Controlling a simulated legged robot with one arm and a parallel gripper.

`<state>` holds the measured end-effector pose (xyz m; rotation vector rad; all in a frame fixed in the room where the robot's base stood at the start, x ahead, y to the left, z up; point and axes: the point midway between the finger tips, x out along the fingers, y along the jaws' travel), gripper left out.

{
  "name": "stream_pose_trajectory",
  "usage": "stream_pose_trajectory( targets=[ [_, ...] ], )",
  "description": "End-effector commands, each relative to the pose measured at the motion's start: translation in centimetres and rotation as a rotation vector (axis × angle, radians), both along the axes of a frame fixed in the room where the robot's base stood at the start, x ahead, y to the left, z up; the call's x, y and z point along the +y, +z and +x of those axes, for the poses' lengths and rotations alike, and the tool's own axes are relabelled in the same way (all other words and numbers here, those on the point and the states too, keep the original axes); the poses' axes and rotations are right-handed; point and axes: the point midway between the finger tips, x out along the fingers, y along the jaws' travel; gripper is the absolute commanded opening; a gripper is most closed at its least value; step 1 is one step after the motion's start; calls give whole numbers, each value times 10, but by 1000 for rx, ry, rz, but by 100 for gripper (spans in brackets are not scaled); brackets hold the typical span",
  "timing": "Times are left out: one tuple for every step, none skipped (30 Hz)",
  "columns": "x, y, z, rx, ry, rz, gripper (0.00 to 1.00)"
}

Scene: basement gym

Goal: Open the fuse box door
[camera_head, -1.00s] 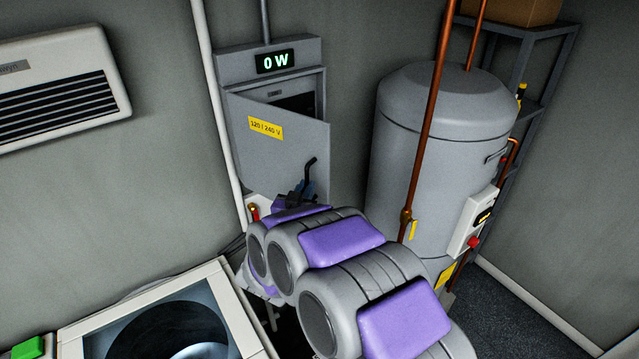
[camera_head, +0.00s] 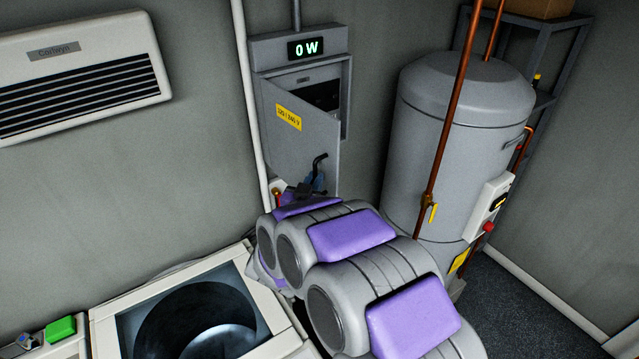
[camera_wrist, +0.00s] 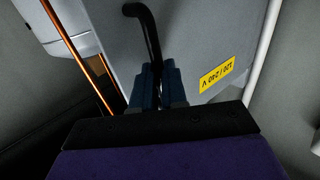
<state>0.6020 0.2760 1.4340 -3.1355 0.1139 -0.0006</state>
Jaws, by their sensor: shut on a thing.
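The grey fuse box (camera_head: 300,48) is on the wall, with a "0 W" display on top. Its door (camera_head: 305,138) bears a yellow "120 / 240 V" label and stands partly open, hinged at the left, with dark breakers showing behind it. A black bent handle (camera_head: 319,165) sits at the door's lower right; it also shows in the wrist view (camera_wrist: 146,35). My gripper (camera_head: 313,184), with blue fingers, is shut on the handle. In the wrist view my gripper (camera_wrist: 158,85) has a finger on either side of the handle's lower end. My arm hides the area below the door.
A grey water tank (camera_head: 455,140) with copper pipes (camera_head: 452,110) stands to the right of the box. A top-opening washer (camera_head: 105,320) is at the lower left. A white heater (camera_head: 85,80) hangs on the left wall. Bare floor shows at the right.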

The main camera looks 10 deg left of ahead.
Motion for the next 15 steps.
stream_pose_trajectory(
  targets=[
    [7,7,0,-15,15,1,0],
    [7,7,0,-15,15,1,13],
    [8,6,0,-14,15,0,17],
    [8,6,0,-14,15,0,20],
    [7,6,-1,-13,14,0,23],
    [7,5,-1,-12,14,-1,27],
    [6,5,-2,-11,14,-1,30],
    [5,4,-2,-10,13,-1,32],
    [4,4,-2,-9,13,0,36],
    [2,4,-2,-8,12,0,38],
    [1,4,-2,-7,11,1,38],
    [-1,4,-1,-7,11,2,38],
    [-3,4,-1,-6,10,4,38],
    [-4,4,-1,-5,10,5,38],
    [-6,4,-1,-5,10,6,38]
  ],
)
